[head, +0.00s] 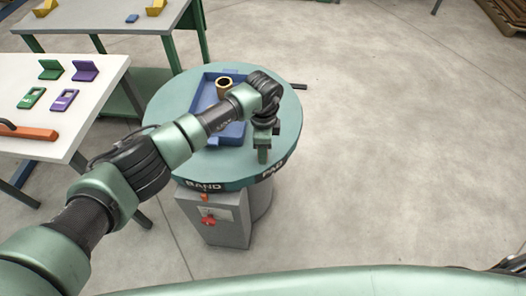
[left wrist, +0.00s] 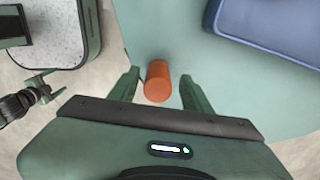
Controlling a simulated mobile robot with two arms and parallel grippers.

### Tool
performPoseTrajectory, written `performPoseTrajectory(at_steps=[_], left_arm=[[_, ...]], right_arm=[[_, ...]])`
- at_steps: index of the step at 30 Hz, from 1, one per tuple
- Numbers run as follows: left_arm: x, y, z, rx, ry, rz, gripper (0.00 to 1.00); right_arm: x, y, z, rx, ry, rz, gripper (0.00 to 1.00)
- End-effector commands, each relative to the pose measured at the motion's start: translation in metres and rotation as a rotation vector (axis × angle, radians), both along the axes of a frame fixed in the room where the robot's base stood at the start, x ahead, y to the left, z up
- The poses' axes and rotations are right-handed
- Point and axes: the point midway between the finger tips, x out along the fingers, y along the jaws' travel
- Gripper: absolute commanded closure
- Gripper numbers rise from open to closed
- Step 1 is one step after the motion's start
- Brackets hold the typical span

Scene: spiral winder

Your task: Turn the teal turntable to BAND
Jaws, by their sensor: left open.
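The teal turntable (head: 172,108) stands on a grey pedestal (head: 226,222). Its dark rim label BAND (head: 203,186) faces front, just above a small orange mark (head: 205,198) on the pedestal. The label PAD (head: 273,168) is farther right on the rim. My left gripper (head: 263,152) is over the turntable's front right part. In the left wrist view, my left gripper (left wrist: 160,78) is open, its fingers either side of an upright orange peg (left wrist: 158,84), with gaps visible. The peg is hidden in the head view. My right gripper cannot be made out clearly.
A blue tray (head: 205,82) with a brass-coloured ring (head: 224,84) sits on the turntable, partly behind my left arm. A white table (head: 85,112) with parts stands left. The floor right is clear.

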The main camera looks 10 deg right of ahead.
Motion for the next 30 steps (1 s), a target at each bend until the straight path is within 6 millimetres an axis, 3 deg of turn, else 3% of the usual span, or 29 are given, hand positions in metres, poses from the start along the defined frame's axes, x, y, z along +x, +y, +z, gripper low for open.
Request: performPoseTrajectory(at_steps=[3,10,27,30], left_arm=[[0.002,0.0,0.022,-0.003,-0.004,-0.001,0.51],[0.001,-0.001,0.049,-0.003,-0.002,0.0,0.51],[0.001,-0.001,0.052,-0.003,0.0,0.0,0.51],[-0.004,-0.009,0.05,-0.039,0.01,-0.019,0.51]], right_arm=[[0.0,0.0,-0.001,0.0,0.0,0.0,0.24],[0.0,0.0,-0.003,0.0,0.0,0.0,0.24],[0.0,0.0,-0.003,0.0,0.0,0.0,0.24],[0.0,0.0,-0.003,0.0,0.0,0.0,0.24]])
